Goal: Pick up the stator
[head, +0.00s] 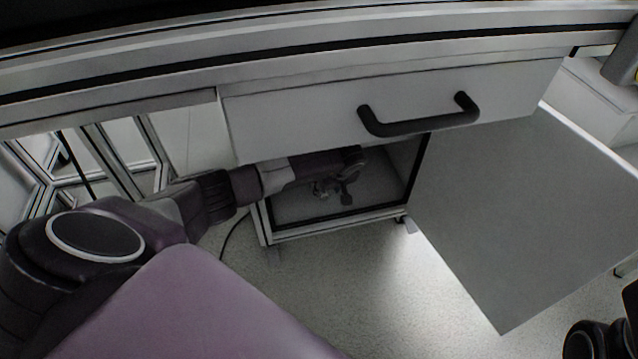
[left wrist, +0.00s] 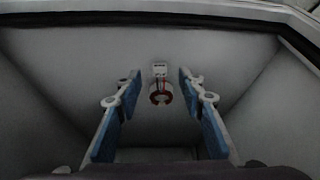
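The stator (left wrist: 161,95) shows in the left wrist view as a small ring with red windings and a white block at its top. It is in the cabinet, beyond my fingertips and centred between them. My left gripper (left wrist: 159,82) is open and empty, with a blue-padded finger on each side of the stator's line of sight. In the head view my left arm reaches into the cabinet, and the left gripper (head: 334,189) is inside, partly shaded. The stator cannot be made out in the head view. My right gripper is not in view.
The cabinet (head: 330,227) has a closed drawer (head: 290,112) with a black handle (head: 420,124) just above my left arm. Its door (head: 525,215) stands open to the right. Cabinet walls (left wrist: 45,80) flank the gripper. The floor (head: 340,285) in front is clear.

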